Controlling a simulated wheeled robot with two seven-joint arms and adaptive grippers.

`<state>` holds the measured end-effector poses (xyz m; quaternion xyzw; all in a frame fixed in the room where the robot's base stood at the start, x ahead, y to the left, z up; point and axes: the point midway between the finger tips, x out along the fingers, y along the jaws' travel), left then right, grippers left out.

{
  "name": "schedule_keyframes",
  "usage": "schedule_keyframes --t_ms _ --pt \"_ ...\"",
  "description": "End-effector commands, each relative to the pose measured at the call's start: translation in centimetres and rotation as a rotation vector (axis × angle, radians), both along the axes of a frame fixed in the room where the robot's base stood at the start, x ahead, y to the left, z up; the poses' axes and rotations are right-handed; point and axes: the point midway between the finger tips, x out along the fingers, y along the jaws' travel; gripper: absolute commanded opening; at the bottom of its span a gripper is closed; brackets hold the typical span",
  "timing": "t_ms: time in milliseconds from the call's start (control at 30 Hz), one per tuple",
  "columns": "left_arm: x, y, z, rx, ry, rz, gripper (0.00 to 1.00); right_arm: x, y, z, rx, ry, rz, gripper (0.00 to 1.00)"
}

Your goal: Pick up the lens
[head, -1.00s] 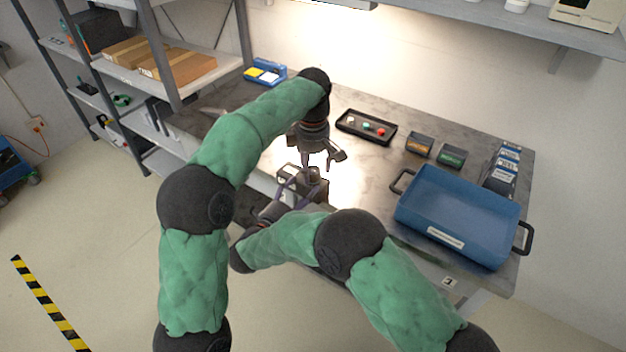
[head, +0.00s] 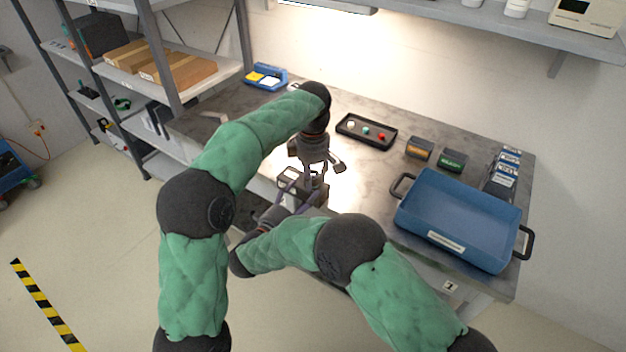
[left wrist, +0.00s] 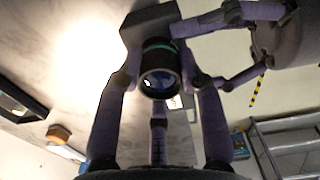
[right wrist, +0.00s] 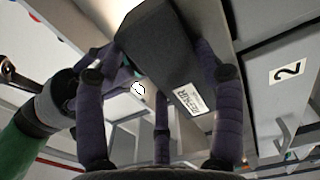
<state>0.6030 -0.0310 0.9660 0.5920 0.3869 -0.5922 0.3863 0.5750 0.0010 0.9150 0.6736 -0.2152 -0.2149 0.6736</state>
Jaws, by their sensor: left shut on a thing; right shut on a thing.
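The lens (left wrist: 160,70), black with a teal ring and a glassy front, shows in the left wrist view against a dark camera body (left wrist: 148,22). My left gripper (head: 312,190) is shut on the lens, its fingers on both sides of it. My right gripper (right wrist: 160,85) is shut on the dark boxy body (right wrist: 160,50), which carries a white label. In the head view the two grippers meet at the table's front edge, and the lens is mostly hidden there. I cannot tell whether lens and body are still joined.
A blue tray (head: 440,239) with black handles stands at the right of the grey table (head: 365,185). Behind are a black tray (head: 350,140) with small coloured pieces, an orange-labelled box (head: 418,148) and a green-labelled box (head: 453,161). Shelving (head: 160,90) stands at the left.

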Motion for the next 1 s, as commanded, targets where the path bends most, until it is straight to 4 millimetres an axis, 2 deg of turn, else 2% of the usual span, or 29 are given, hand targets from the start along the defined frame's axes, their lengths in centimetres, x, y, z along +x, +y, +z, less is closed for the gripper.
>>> schedule_keyframes --t_ms 167,400,600,733,1000 --pt "0.1 0.0 2.0 -0.002 -0.005 0.001 0.0 0.0 0.0 -0.1 0.0 0.003 0.0 0.35" --pt "0.1 -0.1 6.5 -0.002 -0.005 0.0 0.0 0.0 0.0 -0.1 0.0 0.003 0.0 0.35" --pt "0.1 0.0 9.0 -0.002 -0.004 0.0 0.0 0.0 0.0 -0.1 0.0 0.003 0.0 0.35" --pt "0.0 0.0 9.7 -0.001 -0.002 0.0 0.0 0.0 0.0 -0.1 0.0 0.003 0.0 0.35" --pt "0.0 0.0 10.0 -0.001 -0.002 0.0 0.0 0.0 0.0 -0.2 0.0 0.003 0.0 0.35"
